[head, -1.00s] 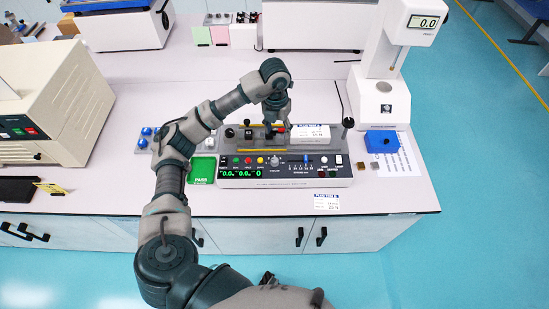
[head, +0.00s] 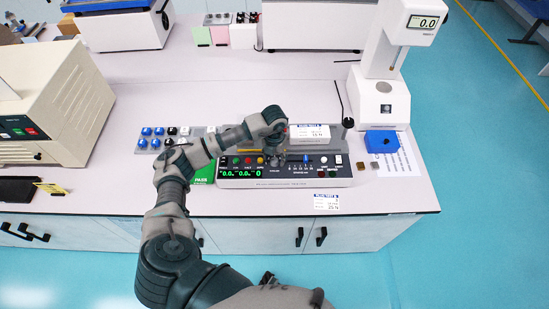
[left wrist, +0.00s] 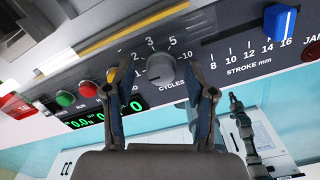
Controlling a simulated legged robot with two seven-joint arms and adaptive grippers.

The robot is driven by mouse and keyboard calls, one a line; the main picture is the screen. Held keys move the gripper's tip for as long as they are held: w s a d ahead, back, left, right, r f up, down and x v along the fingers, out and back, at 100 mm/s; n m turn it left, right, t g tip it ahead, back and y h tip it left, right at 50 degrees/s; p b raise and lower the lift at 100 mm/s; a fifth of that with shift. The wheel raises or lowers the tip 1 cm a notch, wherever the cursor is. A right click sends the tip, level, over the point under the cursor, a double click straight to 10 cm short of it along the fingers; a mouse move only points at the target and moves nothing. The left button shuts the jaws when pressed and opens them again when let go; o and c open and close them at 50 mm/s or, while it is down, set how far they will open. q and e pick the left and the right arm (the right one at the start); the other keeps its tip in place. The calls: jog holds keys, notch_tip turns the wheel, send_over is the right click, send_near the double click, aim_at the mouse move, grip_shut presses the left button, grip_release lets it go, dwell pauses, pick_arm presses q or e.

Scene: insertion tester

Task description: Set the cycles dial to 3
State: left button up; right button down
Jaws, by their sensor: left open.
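The cycles dial (left wrist: 162,68) is a grey round knob on the tester's dark front panel, with printed numbers including 2, 3 and 5 around its upper side and CYCLES below it. Which number it points at is not clear to me. My left gripper (head: 277,156) is over the panel of the tester (head: 325,182) in the head view and largely hides the dial there. In the left wrist view its open fingers stand on either side of the dial. I cannot tell whether they touch it. My right gripper does not show clearly in either view.
Lit buttons, including a green one (left wrist: 65,98) and a red one (left wrist: 87,88), sit left of the dial. A blue stroke slider (left wrist: 280,22) stands to its right. A white labelled block (head: 310,136) lies behind the panel. A blue block (head: 382,141) lies right of the tester.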

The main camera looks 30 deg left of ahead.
pick_arm(q)
jog(key=shift+f, duration=0.3)
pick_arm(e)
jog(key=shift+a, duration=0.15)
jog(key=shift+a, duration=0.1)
pick_arm(q)
grip_shut()
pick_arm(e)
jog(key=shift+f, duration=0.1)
